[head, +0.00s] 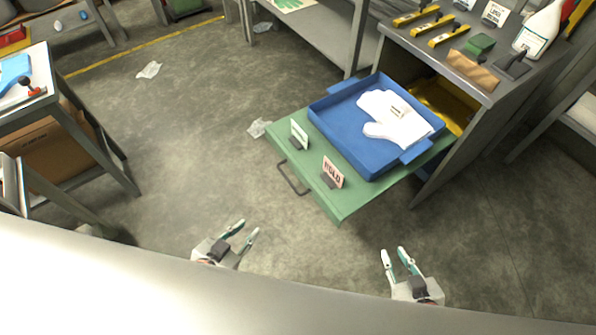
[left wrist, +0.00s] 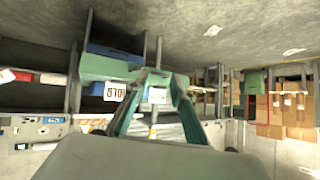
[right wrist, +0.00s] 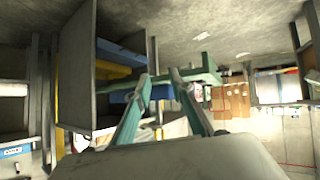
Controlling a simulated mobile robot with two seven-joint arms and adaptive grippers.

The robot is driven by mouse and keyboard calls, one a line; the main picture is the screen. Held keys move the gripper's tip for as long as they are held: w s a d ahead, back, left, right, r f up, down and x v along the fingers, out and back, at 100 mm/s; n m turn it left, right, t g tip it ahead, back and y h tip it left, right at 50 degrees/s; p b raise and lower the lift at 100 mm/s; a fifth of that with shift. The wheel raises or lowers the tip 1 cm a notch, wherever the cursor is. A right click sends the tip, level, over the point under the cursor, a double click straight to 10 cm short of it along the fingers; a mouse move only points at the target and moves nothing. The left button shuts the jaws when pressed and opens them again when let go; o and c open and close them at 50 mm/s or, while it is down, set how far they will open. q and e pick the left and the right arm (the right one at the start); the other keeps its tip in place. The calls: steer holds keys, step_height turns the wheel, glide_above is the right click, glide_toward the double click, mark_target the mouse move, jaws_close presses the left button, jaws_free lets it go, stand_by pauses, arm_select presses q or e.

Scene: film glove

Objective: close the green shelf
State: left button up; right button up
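The green shelf (head: 318,202) is pulled out of the grey cabinet (head: 455,150) in the head view. It has a dark handle (head: 290,180) on its front edge. A blue tray (head: 345,150) with a white glove (head: 395,120) in it sits on the shelf. The green shelf also shows in the left wrist view (left wrist: 105,68) and the right wrist view (right wrist: 190,79). My left gripper (head: 245,230) is open and empty, below and left of the handle in the picture. My right gripper (head: 394,252) is open and empty, below the shelf's right side in the picture. Neither touches the shelf.
Two small sign cards, one white (head: 299,135) and one reading HOLD (head: 333,172), stand on the shelf. The cabinet top holds yellow tools, a green block (head: 480,44) and a white bottle (head: 538,28). A table (head: 60,112) stands at left. Open floor lies between.

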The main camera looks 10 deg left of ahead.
mark_target(270, 135)
stand_by(0.4)
